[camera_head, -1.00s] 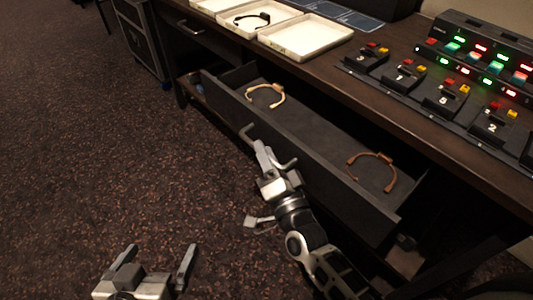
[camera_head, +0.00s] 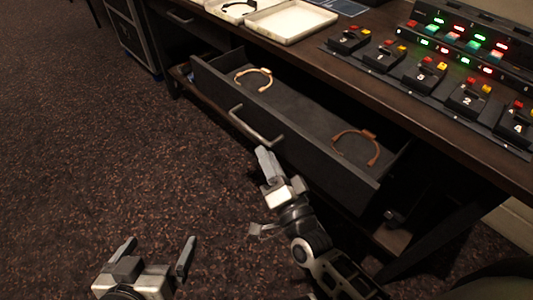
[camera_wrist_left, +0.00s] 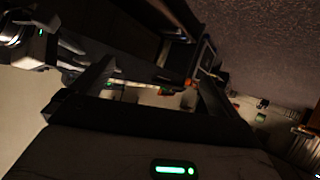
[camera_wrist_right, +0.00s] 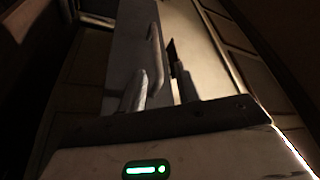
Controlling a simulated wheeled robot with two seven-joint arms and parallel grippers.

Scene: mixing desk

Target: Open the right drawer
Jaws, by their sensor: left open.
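The right drawer (camera_head: 300,153) is dark grey and stands pulled out from under the desk, showing its inside. Its bar handle (camera_head: 256,126) is on the front panel and also shows in the right wrist view (camera_wrist_right: 154,48). Two tan curved bands lie in the drawer, one at the left (camera_head: 253,73) and one at the right (camera_head: 357,137). My right gripper (camera_head: 281,168) is open and empty, just in front of the drawer front and apart from the handle. My left gripper (camera_head: 158,246) is open and empty over the carpet, well away from the drawer.
The desk top carries white trays (camera_head: 290,21) and a mixing console (camera_head: 432,72) with lit buttons. Another drawer handle (camera_head: 180,17) shows at the upper left, beside a wheeled case (camera_head: 128,32). Carpet (camera_head: 90,130) in front is clear.

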